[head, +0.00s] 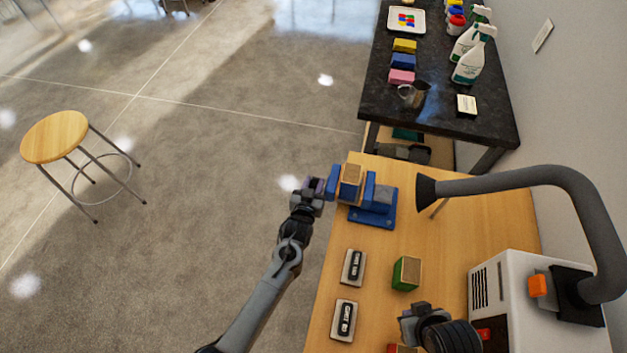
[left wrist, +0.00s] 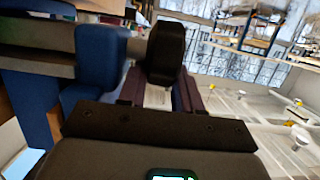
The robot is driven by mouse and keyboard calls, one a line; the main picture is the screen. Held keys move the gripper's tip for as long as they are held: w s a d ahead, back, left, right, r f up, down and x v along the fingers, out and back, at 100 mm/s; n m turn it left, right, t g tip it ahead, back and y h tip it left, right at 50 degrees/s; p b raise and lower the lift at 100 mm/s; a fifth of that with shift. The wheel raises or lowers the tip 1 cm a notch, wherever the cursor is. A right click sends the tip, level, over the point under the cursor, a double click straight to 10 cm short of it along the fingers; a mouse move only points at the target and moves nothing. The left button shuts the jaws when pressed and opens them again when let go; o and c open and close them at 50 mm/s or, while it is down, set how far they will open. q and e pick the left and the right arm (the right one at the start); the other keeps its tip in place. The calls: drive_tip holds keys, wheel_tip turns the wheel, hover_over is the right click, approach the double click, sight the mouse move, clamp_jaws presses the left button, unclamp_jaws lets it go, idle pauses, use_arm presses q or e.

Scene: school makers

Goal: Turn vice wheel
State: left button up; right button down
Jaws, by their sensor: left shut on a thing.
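My left gripper (head: 319,188) is at the vice's outer left end, over the bench edge. In the left wrist view the black vice wheel (left wrist: 166,52) sits at the end of the vice's spindle, in front of my left fingers (left wrist: 160,92), which are shut on it. In the head view the gripper largely hides the wheel. My right gripper (head: 414,322) is low over the bench, and its finger gap is not clear.
A dark table (head: 440,105) with bottles stands behind. A stool (head: 54,137) is left on open floor.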

use_arm(q)
drive_tip(key=o, duration=0.7)
drive_tip(key=shift+d, duration=0.1)
drive_tip(key=shift+s, duration=0.15)
drive_tip(key=shift+s+r, duration=0.1)
drive_tip(key=shift+s, duration=0.1)
drive_tip(key=p+v, duration=0.2)
drive_tip(key=v, duration=0.8)
drive_tip(key=shift+s, duration=0.1)
